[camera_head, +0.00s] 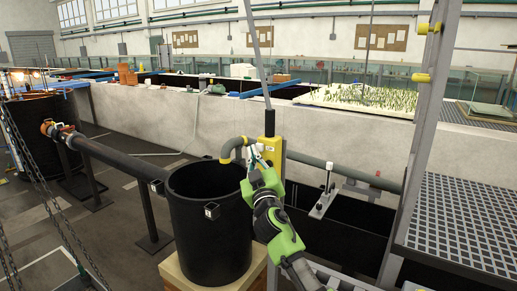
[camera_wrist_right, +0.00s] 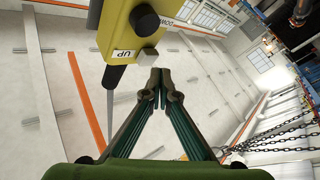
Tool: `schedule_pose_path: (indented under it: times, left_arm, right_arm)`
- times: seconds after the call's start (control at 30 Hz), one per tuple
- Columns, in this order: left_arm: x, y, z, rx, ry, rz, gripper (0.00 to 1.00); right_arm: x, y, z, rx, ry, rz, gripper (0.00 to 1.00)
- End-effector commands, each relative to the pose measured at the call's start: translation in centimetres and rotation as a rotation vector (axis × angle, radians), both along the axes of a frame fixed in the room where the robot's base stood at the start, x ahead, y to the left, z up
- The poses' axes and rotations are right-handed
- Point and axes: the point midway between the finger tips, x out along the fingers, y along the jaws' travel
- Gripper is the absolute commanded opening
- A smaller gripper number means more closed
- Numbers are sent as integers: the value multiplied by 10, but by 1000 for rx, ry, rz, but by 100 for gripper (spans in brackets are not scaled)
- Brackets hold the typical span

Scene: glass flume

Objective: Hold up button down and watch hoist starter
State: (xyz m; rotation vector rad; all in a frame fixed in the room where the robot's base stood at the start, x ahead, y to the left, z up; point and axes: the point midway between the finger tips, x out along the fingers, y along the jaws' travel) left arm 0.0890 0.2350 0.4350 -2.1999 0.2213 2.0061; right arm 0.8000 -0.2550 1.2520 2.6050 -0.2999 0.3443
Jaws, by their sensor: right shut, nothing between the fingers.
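The yellow hoist pendant (camera_head: 269,149) hangs on a grey cable above the black tank's right side. In the right wrist view the pendant (camera_wrist_right: 118,25) fills the upper left, turned on its side. My right gripper (camera_head: 255,160) is shut and empty, just left of the pendant. Its fingertips (camera_wrist_right: 159,76) are close to the pale button; I cannot tell whether they touch. I cannot pick out the hoist starter. My left gripper is out of view.
The open black tank (camera_head: 208,235) stands on a wooden base below my right gripper. A grey pipe with a yellow elbow (camera_head: 232,148) passes close by. A grey upright post (camera_head: 425,120) and grating (camera_head: 465,222) stand right. Chains (camera_head: 50,205) hang left.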

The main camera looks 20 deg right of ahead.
Motion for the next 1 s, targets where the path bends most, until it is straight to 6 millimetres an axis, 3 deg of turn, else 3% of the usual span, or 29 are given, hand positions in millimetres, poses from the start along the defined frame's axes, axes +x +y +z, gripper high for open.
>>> schedule_pose_path:
  times: [0.3, 0.73, 1.0]
  left_arm:
    - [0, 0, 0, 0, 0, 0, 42]
    - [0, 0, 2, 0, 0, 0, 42]
    - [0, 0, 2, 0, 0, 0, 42]
  right_arm:
    - [-1, 2, 0, 0, -1, 2, 0]
    - [-26, 34, 0, 2, 0, 3, 0]
    - [-31, 40, 0, 1, 0, 0, 0]
